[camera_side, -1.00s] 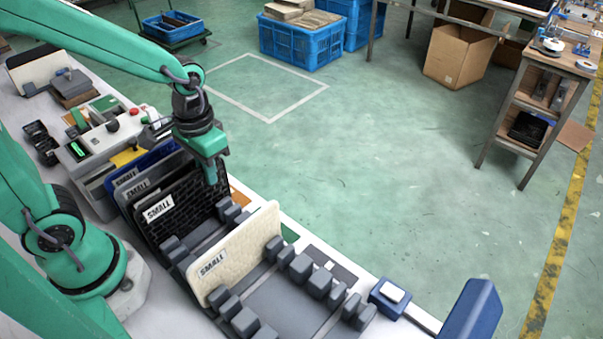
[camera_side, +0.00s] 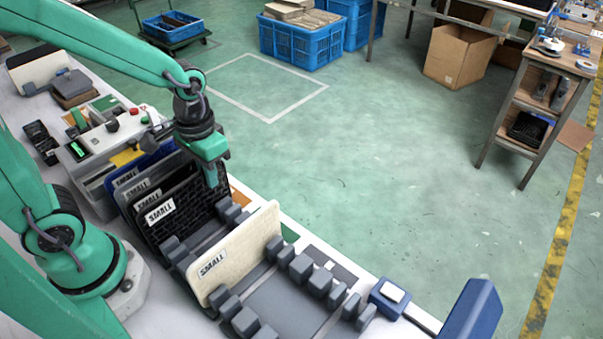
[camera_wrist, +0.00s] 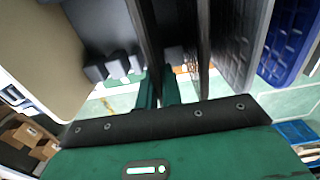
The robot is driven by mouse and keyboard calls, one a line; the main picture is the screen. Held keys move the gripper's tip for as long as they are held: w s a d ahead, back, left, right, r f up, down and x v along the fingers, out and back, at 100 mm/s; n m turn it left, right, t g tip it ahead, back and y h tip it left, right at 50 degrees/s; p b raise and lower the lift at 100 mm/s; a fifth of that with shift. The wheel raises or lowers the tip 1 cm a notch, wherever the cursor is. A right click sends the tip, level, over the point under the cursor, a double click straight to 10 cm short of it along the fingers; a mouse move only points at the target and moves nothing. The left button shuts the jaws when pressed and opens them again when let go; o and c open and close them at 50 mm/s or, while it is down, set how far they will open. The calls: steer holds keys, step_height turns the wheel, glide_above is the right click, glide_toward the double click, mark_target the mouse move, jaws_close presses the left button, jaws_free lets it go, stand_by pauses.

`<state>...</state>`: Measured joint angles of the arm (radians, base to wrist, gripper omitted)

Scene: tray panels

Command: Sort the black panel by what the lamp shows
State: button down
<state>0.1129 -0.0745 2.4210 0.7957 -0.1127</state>
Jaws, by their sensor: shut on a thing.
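The black panel (camera_side: 187,210) stands upright at the front of a row of panels in the side view, with a white SMALL label at its near edge. My gripper (camera_side: 213,178) is shut on its upper far edge. In the wrist view my gripper's fingers (camera_wrist: 158,88) are close together around a dark panel (camera_wrist: 148,40). The panel's lower edge is hidden in the rack. A control box (camera_side: 97,135) with a red button has a small green light (camera_side: 77,150) lit on its left end.
A cream SMALL panel (camera_side: 240,250) stands in grey rack slots in front, with a gap between. Other labelled panels (camera_side: 140,185) and a blue one (camera_side: 150,160) stand close behind. Empty slots (camera_side: 285,300) lie nearer the camera. A blue block (camera_side: 390,297) sits at the right.

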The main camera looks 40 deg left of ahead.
steer(key=shift+f, duration=0.3)
stand_by(0.4)
steer(key=c, duration=1.5)
jaws_free()
steer(key=shift+r, duration=0.1)
steer(key=shift+r, duration=3.85)
